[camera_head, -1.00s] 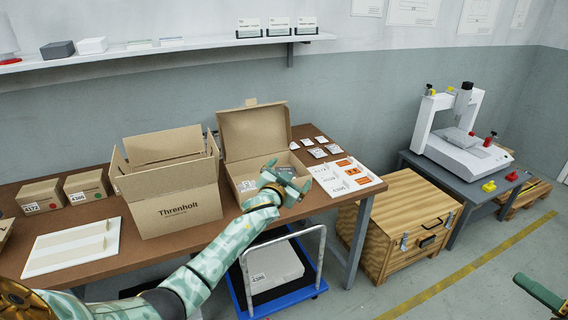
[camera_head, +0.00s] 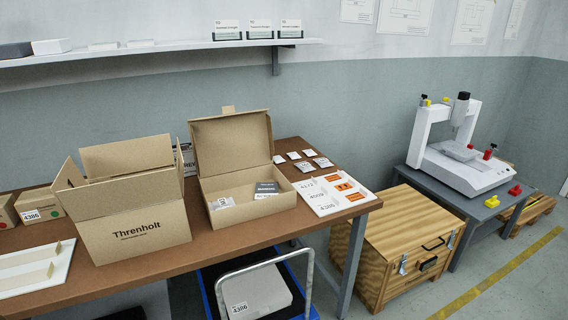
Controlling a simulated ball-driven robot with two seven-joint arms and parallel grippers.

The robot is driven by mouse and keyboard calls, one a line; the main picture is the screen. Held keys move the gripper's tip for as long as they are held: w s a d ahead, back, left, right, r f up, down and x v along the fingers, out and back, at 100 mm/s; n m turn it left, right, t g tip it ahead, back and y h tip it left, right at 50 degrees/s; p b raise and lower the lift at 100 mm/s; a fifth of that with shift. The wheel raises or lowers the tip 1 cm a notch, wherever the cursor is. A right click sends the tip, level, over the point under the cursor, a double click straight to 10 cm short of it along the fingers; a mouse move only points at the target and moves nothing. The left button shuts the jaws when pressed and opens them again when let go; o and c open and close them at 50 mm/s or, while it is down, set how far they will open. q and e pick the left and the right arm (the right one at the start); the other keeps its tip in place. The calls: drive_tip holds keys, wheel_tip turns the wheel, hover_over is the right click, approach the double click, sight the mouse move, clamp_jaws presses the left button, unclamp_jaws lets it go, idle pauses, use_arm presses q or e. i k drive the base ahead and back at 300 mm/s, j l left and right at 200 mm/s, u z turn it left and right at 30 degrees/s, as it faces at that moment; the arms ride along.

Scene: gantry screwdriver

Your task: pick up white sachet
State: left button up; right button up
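Several small white sachets (camera_head: 305,166) lie flat in two rows on the brown table (camera_head: 228,250), right of the open carton. A small white packet with dark print (camera_head: 221,203) lies inside the open shallow carton (camera_head: 232,148), at its left. A dark grey box (camera_head: 266,189) lies at the right of the same carton. Neither of my grippers shows in the head view.
A tall open Threnholt box (camera_head: 138,232) stands left of the carton. A white board with number labels and orange tags (camera_head: 335,193) lies at the table's right end. A blue trolley (camera_head: 208,290) with a raised handle stands below. A wooden crate (camera_head: 372,262) is to the right.

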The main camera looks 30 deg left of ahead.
sight(278, 159)
drive_tip(key=i+j, duration=0.1)
drive_tip(key=i, duration=0.9)
drive_tip(key=i+j+u, duration=0.1)
drive_tip(key=i, duration=0.95)
drive_tip(key=u, duration=0.45)
drive_tip(key=i+u, duration=0.15)
drive_tip(key=u, duration=0.7)
drive_tip(key=i+l+u, duration=0.1)
drive_tip(key=u, duration=1.3)
